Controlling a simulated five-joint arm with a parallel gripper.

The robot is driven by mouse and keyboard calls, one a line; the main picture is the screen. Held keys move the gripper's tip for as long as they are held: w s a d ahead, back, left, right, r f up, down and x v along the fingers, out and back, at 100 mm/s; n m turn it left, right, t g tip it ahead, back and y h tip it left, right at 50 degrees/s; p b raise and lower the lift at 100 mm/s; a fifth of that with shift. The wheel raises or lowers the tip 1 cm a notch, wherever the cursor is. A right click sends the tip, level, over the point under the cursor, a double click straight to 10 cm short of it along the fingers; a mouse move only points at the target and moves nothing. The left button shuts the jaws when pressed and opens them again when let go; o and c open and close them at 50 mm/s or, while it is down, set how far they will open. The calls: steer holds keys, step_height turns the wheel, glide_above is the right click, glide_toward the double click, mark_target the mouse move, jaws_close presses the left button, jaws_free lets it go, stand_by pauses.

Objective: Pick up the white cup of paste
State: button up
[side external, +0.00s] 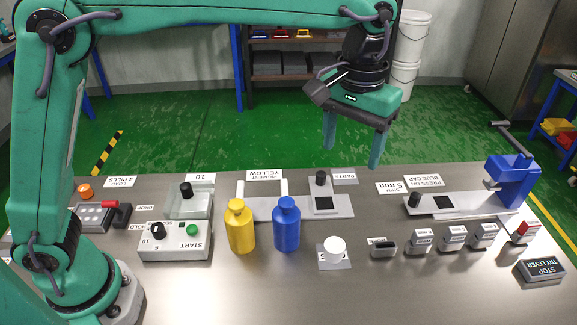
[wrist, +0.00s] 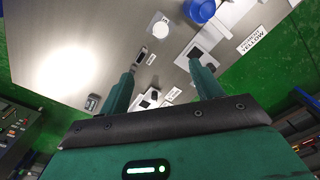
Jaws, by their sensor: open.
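The white cup of paste (side external: 335,250) stands on a small grey plate (side external: 327,266) on the steel table, to the right of the blue bottle. From above it shows as a white disc (wrist: 161,29) near the top of the wrist view. My gripper (side external: 352,155) is open and empty, high above the table, behind and above the cup. In the wrist view its two fingers (wrist: 165,85) are spread wide with nothing between them. The cup lies ahead of the fingertips, well apart from them.
A blue bottle (side external: 286,226) and a yellow bottle (side external: 240,228) stand left of the cup. Several small labelled blocks (side external: 418,242) sit to its right. A blue press (side external: 512,182) is at the far right. A grey fixture (side external: 333,205) lies behind the cup. The table in front is clear.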

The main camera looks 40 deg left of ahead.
glide_toward(335, 244)
step_height(335, 244, down, 5)
steer(key=shift+d+f, duration=0.1)
steer(key=shift+f, duration=0.1)
stand_by(0.3)
steer(key=shift+f, duration=2.6)
steer(key=c, duration=1.1)
steer(key=shift+o, duration=0.2)
steer(key=shift+r, duration=0.1)
